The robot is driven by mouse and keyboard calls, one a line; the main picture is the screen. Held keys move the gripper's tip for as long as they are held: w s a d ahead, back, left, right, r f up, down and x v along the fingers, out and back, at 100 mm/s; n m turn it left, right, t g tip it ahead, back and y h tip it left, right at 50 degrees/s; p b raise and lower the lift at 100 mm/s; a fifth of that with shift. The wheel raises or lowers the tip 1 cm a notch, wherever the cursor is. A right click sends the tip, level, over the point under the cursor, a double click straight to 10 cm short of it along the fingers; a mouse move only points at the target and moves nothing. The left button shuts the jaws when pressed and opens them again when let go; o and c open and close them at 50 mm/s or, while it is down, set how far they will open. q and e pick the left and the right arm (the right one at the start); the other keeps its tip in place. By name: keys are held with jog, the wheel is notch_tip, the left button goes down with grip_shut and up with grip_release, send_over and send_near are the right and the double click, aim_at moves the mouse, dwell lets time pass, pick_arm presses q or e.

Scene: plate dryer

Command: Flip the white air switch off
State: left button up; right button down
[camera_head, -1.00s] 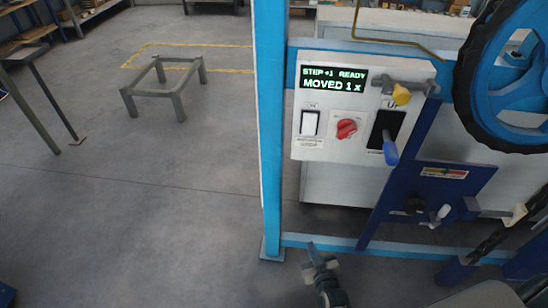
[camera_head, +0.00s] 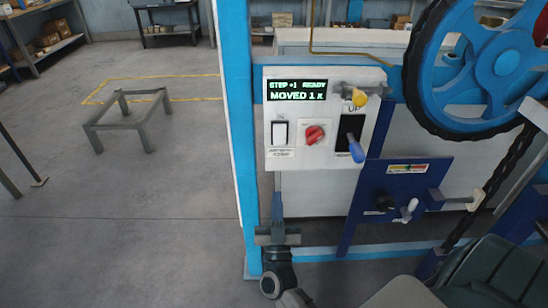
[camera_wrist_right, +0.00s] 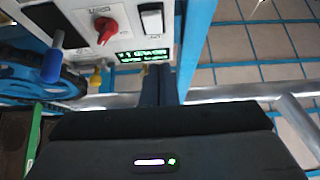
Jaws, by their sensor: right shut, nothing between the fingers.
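The white air switch (camera_head: 279,132) is a rocker in a dark frame on the left of the white control panel (camera_head: 300,162). It also shows in the right wrist view (camera_wrist_right: 152,19), near the top. My right gripper (camera_head: 277,200) is below the panel's lower left corner, pointing up, with its fingers together and empty. A clear gap lies between its fingertips and the switch. In the right wrist view the closed fingers (camera_wrist_right: 160,88) point toward the panel. My left gripper is in neither view.
Right of the switch are a red knob (camera_head: 314,135), a blue-handled lever (camera_head: 356,150) and a yellow knob (camera_head: 359,98). A display (camera_head: 297,91) reads "MOVED 1 x". A blue post (camera_head: 236,130) stands left of the panel. A large blue wheel (camera_head: 490,75) is at upper right.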

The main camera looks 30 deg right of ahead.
aim_at(275, 143)
jog(key=p+x, duration=0.1)
jog(key=x, duration=0.3)
jog(key=f+p+x, duration=0.1)
jog(key=x, duration=0.3)
jog(key=w+p+x, duration=0.1)
jog(key=x, duration=0.3)
jog(key=shift+d+f, duration=0.25)
jog(key=shift+f, duration=0.05)
jog(key=shift+w+d+f, duration=0.2)
jog(key=shift+w+d, duration=0.05)
jog(key=shift+w, duration=0.15)
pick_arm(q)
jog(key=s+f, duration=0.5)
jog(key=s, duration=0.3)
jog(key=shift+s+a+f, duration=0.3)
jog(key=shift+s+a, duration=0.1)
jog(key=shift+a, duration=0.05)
